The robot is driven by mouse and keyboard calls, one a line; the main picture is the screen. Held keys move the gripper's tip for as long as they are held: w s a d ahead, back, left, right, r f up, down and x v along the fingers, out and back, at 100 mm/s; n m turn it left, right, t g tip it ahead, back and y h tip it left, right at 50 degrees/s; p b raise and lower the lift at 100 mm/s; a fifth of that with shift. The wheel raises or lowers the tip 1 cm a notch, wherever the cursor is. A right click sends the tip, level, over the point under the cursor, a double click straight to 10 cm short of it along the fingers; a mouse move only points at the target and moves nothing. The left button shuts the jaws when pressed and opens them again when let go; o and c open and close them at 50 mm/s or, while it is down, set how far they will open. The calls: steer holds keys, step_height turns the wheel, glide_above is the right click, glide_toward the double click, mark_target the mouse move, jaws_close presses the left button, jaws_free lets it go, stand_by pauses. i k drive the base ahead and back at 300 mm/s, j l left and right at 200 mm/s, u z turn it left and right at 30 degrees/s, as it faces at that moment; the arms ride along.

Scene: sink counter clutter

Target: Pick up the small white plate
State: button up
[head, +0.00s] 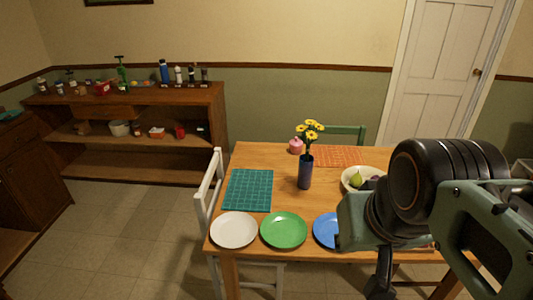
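A small white plate (234,230) lies flat on the near left corner of the wooden table, left of a green plate (284,230). A blue plate (325,230) is right of the green one and partly hidden by my arm. My gripper (380,287) shows at the lower right, in front of the table's near edge. It is right of the white plate and apart from it. Its fingertips are dark and partly cut off by the bottom of the picture, so I cannot tell whether it is open.
The table (255,157) also holds a green mat (248,190), a blue vase (305,172) with yellow flowers, an orange mat (340,156) and a fruit bowl (349,186). A white chair (208,187) stands at the left edge. A cluttered shelf (150,97) stands behind. Floor left is clear.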

mark_target(231, 230)
steer(key=i+j+z, duration=0.1)
steer(key=j+z, duration=0.3)
steer(key=i+j+z, duration=0.1)
steer(key=z, duration=0.3)
steer(key=j+z, duration=0.4)
steer(key=j, duration=0.4)
steer(key=j+z, duration=0.1)
steer(key=j, duration=0.7)
steer(key=k, duration=0.05)
